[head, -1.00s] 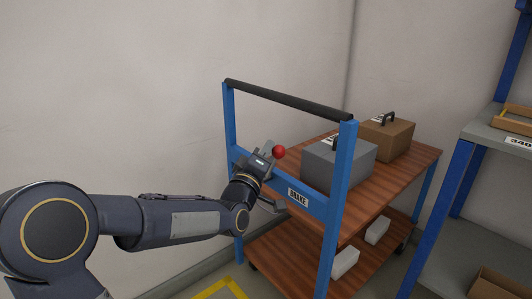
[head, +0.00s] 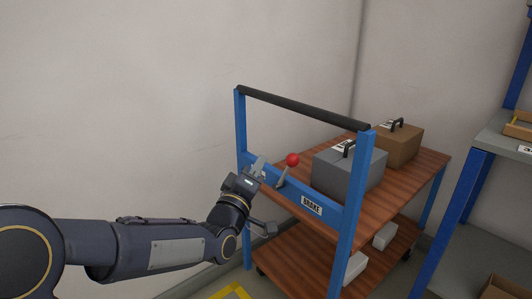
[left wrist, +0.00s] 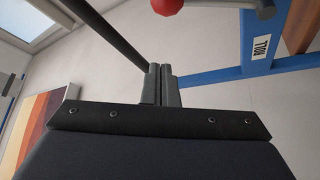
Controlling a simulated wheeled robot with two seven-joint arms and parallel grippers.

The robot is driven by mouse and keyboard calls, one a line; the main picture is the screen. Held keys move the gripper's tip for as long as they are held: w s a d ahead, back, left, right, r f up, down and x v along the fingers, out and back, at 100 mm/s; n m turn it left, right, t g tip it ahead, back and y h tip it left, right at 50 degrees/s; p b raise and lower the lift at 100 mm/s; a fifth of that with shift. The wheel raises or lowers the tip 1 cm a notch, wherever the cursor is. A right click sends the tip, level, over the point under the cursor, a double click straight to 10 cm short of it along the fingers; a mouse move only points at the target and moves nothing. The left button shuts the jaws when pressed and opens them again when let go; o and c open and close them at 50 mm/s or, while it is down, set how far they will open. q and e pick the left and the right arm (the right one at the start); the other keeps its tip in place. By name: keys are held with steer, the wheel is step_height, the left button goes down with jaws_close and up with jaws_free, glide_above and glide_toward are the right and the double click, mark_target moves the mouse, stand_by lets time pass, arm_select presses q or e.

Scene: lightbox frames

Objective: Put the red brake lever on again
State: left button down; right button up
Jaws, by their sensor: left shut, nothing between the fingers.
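The red brake lever has a round red knob (head: 292,160) on a short grey stalk, which leans right at the blue crossbar (head: 331,214) of a cart. A white label (head: 311,205) reading BRAKE is on the crossbar, right of the lever. My left gripper (head: 260,164) is shut and empty, just left of the lever, with a small gap to the knob. In the left wrist view its closed fingers (left wrist: 162,85) point up, and the knob (left wrist: 167,5) shows beyond them, cut by the top edge. Another label (left wrist: 262,45) there is hard to read. My right gripper is out of view.
The cart has a black push bar (head: 300,107) above my left gripper and a blue post (head: 350,215) to the right. A grey case (head: 350,174) and a brown case (head: 398,146) stand on its wooden top. A shelf rack (head: 463,190) is at far right.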

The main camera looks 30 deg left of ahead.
arm_select(q)
steer(key=shift+v, duration=1.45)
steer(key=s+d+f+m+g+h, duration=0.2)
steer(key=s+d+f+m+g, duration=0.15)
steer(key=s+f+g, duration=0.35)
steer(key=s+d+f+m+g+h, duration=0.1)
steer(key=s+d+f+m+g, duration=0.25)
steer(key=s, duration=0.65)
steer(key=s+d+f+m+g+h, duration=0.2)
steer(key=s+f+m+g, duration=0.35)
steer(key=s, duration=0.25)
step_height(320, 180, up, 35)
steer(key=p, duration=3.5)
steer(key=shift+w+f+n+t, duration=0.2)
steer(key=shift+n+t, duration=0.1)
steer(key=shift+n, duration=0.15)
steer(key=shift+d, duration=0.1)
